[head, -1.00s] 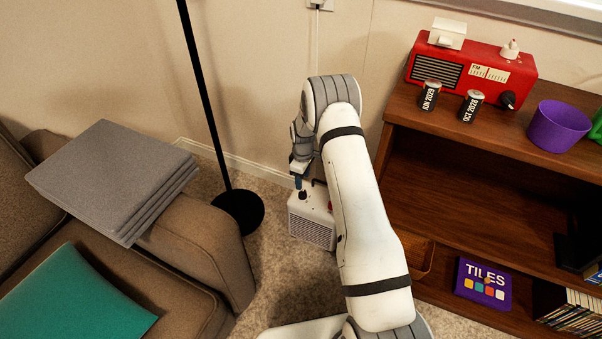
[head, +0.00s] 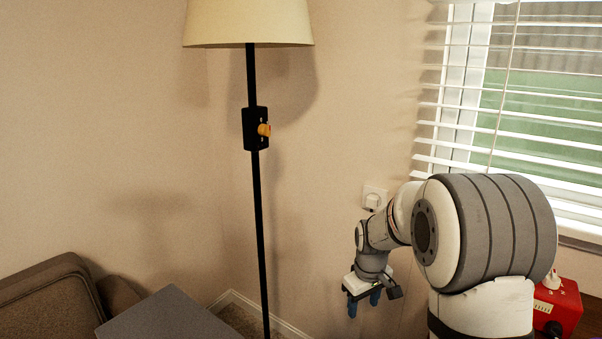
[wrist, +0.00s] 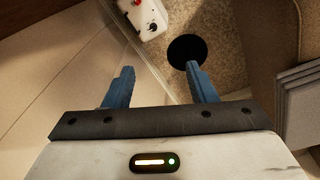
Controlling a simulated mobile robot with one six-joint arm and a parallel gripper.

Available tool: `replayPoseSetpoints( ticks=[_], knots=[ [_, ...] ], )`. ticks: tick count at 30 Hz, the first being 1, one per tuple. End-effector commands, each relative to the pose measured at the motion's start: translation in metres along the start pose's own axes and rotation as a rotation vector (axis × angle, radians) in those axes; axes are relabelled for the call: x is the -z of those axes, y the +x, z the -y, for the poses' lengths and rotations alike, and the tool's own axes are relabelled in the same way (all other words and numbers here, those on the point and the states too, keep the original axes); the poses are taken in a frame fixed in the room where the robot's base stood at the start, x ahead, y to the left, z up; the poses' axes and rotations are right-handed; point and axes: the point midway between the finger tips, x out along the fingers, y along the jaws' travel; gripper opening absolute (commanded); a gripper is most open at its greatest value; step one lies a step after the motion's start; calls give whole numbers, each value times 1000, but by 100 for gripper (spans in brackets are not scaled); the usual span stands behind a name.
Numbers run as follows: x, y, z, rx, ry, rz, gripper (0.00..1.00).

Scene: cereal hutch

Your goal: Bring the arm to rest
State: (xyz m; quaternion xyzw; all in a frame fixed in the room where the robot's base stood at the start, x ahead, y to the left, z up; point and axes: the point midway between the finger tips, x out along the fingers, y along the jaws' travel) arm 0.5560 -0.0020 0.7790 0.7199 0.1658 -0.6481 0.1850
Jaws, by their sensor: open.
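My gripper (head: 364,303) is in the head view at lower right of centre, in front of the wall and pointing down. In the wrist view my gripper (wrist: 161,82) shows two blue fingers spread apart with nothing between them. It hangs high above the carpet and touches nothing that I can see. My arm bends at a large grey-banded joint at the right of the head view.
A floor lamp (head: 257,190) stands left of my gripper. A sofa (head: 45,305) and grey stack (head: 170,318) are lower left. A white box (wrist: 147,14) sits on the floor.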

Motion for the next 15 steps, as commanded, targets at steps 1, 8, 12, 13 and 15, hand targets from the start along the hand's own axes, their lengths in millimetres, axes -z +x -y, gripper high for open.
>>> replayPoseSetpoints(
  ticks=[1,8,12,13,15],
  knots=[
    [-11,-43,6,-7,32,-13,51],
    [-71,-150,39,-21,192,-47,51],
    [-111,-203,61,-26,288,-69,51],
    [-120,-213,66,-27,310,-74,51],
    [-139,-234,76,-29,356,-84,51]
  ],
)
